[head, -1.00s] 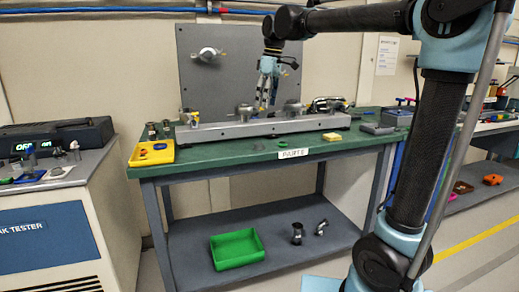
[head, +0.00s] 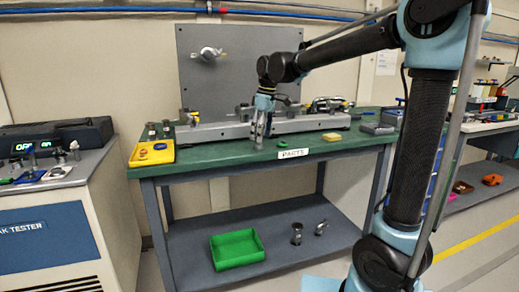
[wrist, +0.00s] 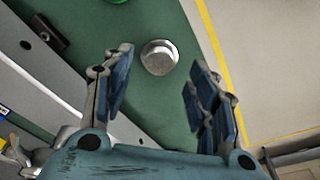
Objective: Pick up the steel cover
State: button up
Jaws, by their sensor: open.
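The steel cover (wrist: 159,57) is a round, shiny silver disc lying on the green bench top, seen in the wrist view. My gripper (wrist: 158,85) is open and empty, its two fingers pointing down at the bench. The cover shows in the gap between the fingers, toward their far ends, and nothing is gripped. In the head view my gripper (head: 258,143) is low over the bench, in front of the long grey rail, and the cover is mostly hidden by the fingers there. Whether a finger touches the cover cannot be told.
The grey rail (head: 215,131) with fittings runs behind my gripper. A green ring (head: 283,144) lies to the right, with a yellow block (head: 332,137) beyond it. A yellow tray (head: 152,154) sits at the bench's left end. The bench's front edge is close.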

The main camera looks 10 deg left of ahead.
aim_at(259, 144)
jog(key=shift+w+a+f, duration=0.1)
jog(key=shift+a+f, duration=0.1)
jog(key=shift+f, duration=0.75)
jog(key=shift+w+a+f, duration=0.1)
jog(key=shift+a+f, duration=0.1)
jog(key=shift+f, duration=0.75)
jog(key=c, duration=0.9)
jog(key=shift+r, duration=0.1)
